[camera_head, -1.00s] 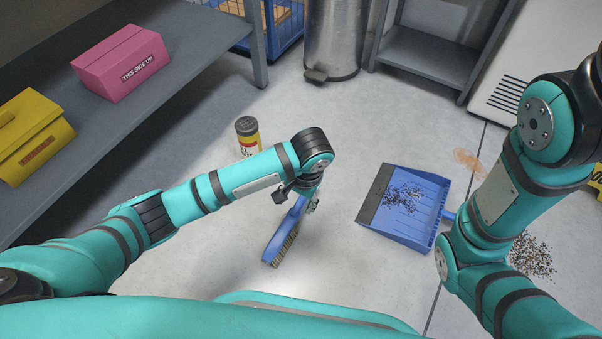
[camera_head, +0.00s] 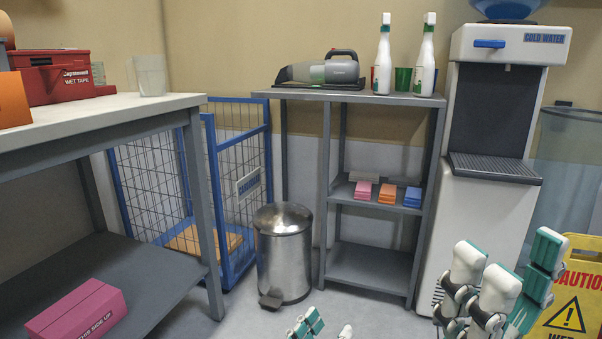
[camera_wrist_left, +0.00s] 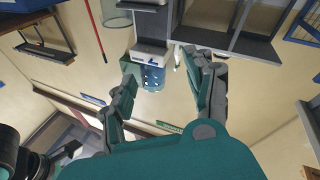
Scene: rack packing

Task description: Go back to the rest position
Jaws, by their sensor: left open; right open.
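My left gripper (camera_head: 325,326) shows at the bottom edge of the head view, in front of the bin, with only its fingertips in frame. In the left wrist view its two fingers (camera_wrist_left: 160,70) stand apart with nothing between them. My right gripper (camera_head: 508,265) is raised at the lower right of the head view, in front of the water cooler and the caution sign. Its fingers are spread and hold nothing. The brush and the dustpan are out of view.
A steel pedal bin (camera_head: 284,255) stands beside a blue wire cart (camera_head: 215,190). A grey shelf (camera_head: 365,268) stands beside the water cooler (camera_head: 480,215). A yellow caution sign (camera_head: 578,290) is at right. A workbench (camera_head: 110,112) with a pink box (camera_head: 78,312) on its lower shelf is at left.

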